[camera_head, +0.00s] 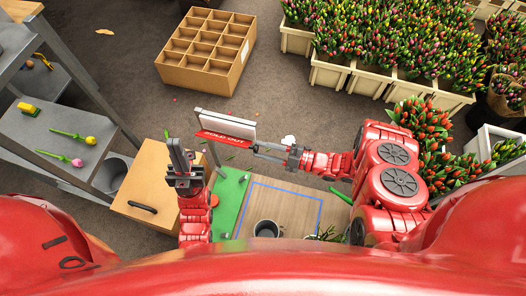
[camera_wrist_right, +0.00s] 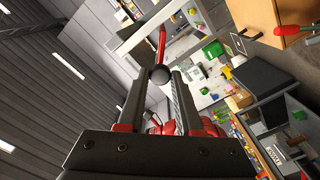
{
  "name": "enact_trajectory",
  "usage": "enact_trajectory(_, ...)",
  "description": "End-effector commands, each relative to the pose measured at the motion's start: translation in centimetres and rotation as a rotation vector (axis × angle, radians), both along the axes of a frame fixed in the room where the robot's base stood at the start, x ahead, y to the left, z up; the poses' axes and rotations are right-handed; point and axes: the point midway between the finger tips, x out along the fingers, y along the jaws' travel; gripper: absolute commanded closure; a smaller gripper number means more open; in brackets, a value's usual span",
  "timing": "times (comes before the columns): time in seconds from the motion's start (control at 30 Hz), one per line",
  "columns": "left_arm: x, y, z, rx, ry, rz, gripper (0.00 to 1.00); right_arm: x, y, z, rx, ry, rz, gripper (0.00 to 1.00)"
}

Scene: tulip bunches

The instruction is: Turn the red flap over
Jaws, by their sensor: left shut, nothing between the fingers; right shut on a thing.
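The red flap (camera_head: 227,127) carries white "SOLD OUT" lettering and is hinged or set against a pale panel above the worktable in the head view. In the right wrist view a thin red strip (camera_wrist_right: 162,42), likely the flap seen edge-on, rises above a dark round knob (camera_wrist_right: 160,75). My right gripper (camera_head: 257,149) is shut on this knob, with one finger on each side in the wrist view (camera_wrist_right: 160,84). My left gripper (camera_head: 178,152) is shut and empty, pointing up to the left of the flap.
A wooden board with a blue outline (camera_head: 290,195) and a grey cup (camera_head: 266,228) lie below. A wooden drawer cabinet (camera_head: 150,180) and grey shelving (camera_head: 60,130) stand left. A cardboard divider box (camera_head: 205,75) and tulip crates (camera_head: 327,73) stand beyond on the floor.

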Motion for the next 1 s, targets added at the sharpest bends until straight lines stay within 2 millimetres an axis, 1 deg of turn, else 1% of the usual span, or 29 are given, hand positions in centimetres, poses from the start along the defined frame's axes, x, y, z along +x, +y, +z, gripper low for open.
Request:
enact_trajectory(0.3,0.0,0.0,0.1,0.000,0.000,0.000,1.00,1.3,-0.4,1.0,0.086,0.264,-0.004,1.00)
enact_trajectory(0.5,0.0,0.0,-0.1,0.000,0.000,0.000,1.00,1.8,-0.6,1.2,0.129,0.398,-0.004,1.00)
enact_trajectory(0.73,0.0,0.0,-0.2,0.000,0.000,0.000,1.00,2.2,-0.8,1.4,0.160,0.496,-0.002,1.00)
enact_trajectory(1.0,0.0,0.0,-0.3,0.000,0.000,0.000,1.00,2.4,-0.8,1.4,0.173,0.539,-0.003,1.00)
